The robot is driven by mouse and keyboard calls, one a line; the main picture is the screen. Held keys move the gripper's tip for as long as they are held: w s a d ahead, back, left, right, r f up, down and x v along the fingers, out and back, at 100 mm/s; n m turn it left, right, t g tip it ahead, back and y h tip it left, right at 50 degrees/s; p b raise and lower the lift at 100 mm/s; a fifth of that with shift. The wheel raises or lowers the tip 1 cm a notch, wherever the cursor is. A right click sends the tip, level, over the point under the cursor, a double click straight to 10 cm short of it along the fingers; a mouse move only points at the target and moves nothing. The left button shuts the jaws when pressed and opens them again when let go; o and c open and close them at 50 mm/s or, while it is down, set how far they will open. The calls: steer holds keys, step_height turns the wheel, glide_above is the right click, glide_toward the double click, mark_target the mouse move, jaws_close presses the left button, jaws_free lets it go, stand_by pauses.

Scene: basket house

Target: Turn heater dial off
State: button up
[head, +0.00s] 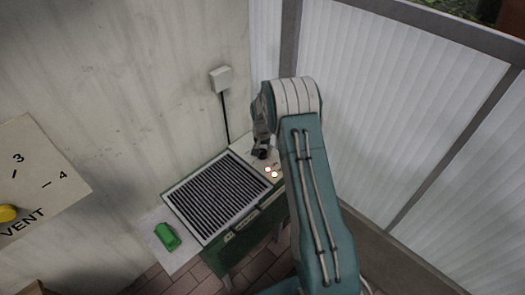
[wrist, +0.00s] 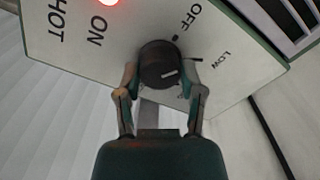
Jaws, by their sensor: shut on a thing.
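The heater dial (wrist: 158,60) is a dark round knob on a pale panel (wrist: 240,75), in the middle of the wrist view. A short white mark shows on its face, on the side nearer my gripper. My gripper (wrist: 163,78) has one finger on each side of the dial and is shut on it. The panel carries the words OFF, LOW, ON and HOT. OFF has a dark dot, LOW a short line. A red light (wrist: 108,2) glows by ON. In the head view my gripper (head: 261,150) is at the heater's far end, and hides the dial.
The heater (head: 218,192) has a dark ribbed grille and a green body. A green object (head: 167,236) lies on a white surface beside it. A white wall box (head: 221,78) with a black cable is behind. A VENT panel (head: 45,170) with a yellow knob (head: 7,213) is at left.

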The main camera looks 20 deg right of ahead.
mark_target(262, 151)
steer(key=n, duration=0.6)
steer(key=shift+f+n, duration=0.15)
steer(key=shift+n, duration=0.15)
stand_by(0.5)
steer(key=o, duration=1.2)
steer(key=shift+c, duration=0.2)
step_height(262, 151, up, 12)
